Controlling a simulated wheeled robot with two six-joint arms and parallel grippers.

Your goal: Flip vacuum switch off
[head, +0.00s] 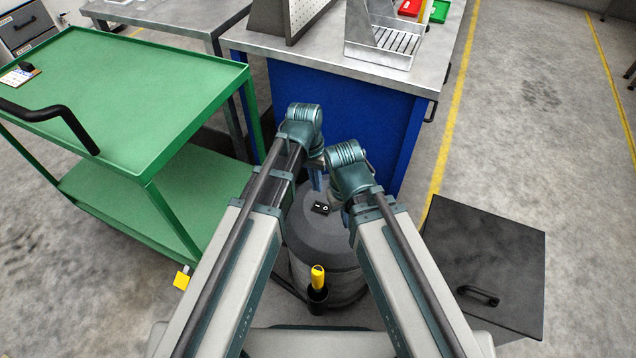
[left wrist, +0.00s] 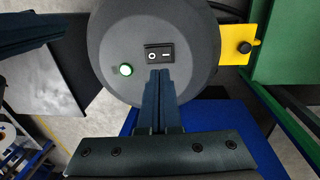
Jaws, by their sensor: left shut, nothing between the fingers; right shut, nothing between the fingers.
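The vacuum (head: 345,257) is a dark grey round drum on the floor in front of me. Its black rocker switch (head: 321,208) sits on top, marked I and O; it also shows in the left wrist view (left wrist: 158,53). I cannot tell which side is pressed.
A green cart (head: 130,95) stands to the left. A blue workbench (head: 340,118) with a metal top stands behind the vacuum. A black box or panel (head: 487,262) with a handle is at right. A yellow-handled item (head: 318,277) sits in a black holder at the vacuum's front.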

